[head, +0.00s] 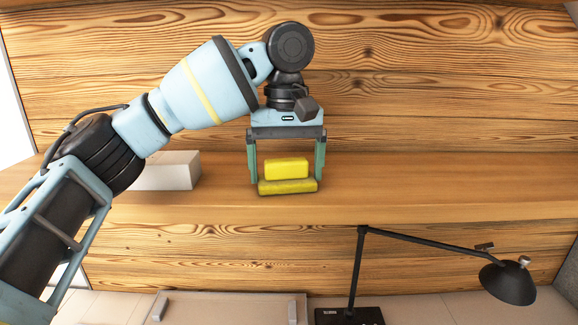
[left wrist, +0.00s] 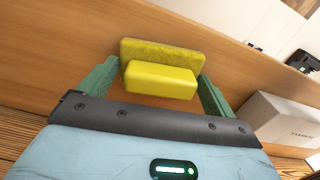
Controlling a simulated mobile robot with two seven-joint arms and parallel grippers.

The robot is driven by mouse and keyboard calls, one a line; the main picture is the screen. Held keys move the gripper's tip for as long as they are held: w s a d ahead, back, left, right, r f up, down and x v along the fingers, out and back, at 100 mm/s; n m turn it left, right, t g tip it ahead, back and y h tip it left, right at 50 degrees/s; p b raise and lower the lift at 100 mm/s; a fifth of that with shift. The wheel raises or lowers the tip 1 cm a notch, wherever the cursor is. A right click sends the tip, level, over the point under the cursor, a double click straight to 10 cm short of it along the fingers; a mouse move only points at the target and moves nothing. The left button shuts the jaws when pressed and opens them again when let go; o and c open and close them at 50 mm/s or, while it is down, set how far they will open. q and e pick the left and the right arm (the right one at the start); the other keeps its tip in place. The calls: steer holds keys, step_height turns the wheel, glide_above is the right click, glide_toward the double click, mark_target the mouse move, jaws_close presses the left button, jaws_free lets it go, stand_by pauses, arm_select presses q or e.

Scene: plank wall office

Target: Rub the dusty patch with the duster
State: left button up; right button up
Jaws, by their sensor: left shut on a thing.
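The duster (head: 287,186) is a yellow block with a brighter yellow grip on top and a wider, darker yellow pad below. My left gripper (head: 286,170) points down over the wooden shelf (head: 400,185) and is shut on the duster, one green finger at each end. The pad is at the shelf surface; I cannot tell if it touches. In the left wrist view the duster (left wrist: 160,77) sits between the two fingers, pad facing away. I cannot make out a dusty patch in either view. My right gripper is not in view.
A white box (head: 168,171) stands on the shelf left of the duster, behind my left arm; it also shows in the left wrist view (left wrist: 285,118). A black desk lamp (head: 508,281) stands lower right, below the shelf. The shelf right of the duster is clear.

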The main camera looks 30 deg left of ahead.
mark_target(309, 177)
arm_select(q)
steer(key=shift+w+d, duration=0.4)
steer(key=shift+d, duration=0.5)
steer(key=shift+w+d, duration=0.4)
steer(key=shift+d, duration=0.45)
steer(key=shift+w+d+f, duration=0.1)
steer(key=shift+w+d, duration=0.35)
steer(key=shift+d, duration=0.45)
steer(key=shift+w+d, duration=0.4)
steer(key=shift+d, duration=0.45)
steer(key=shift+d, duration=0.1)
steer(key=shift+w+d, duration=0.45)
steer(key=shift+d, duration=0.4)
steer(key=shift+w+d, duration=0.4)
steer(key=shift+d, duration=0.4)
steer(key=shift+a, duration=0.1)
steer(key=shift+s+a, duration=0.45)
steer(key=shift+a, duration=0.4)
steer(key=shift+s+a, duration=0.4)
steer(key=shift+a, duration=0.45)
steer(key=shift+a, duration=0.15)
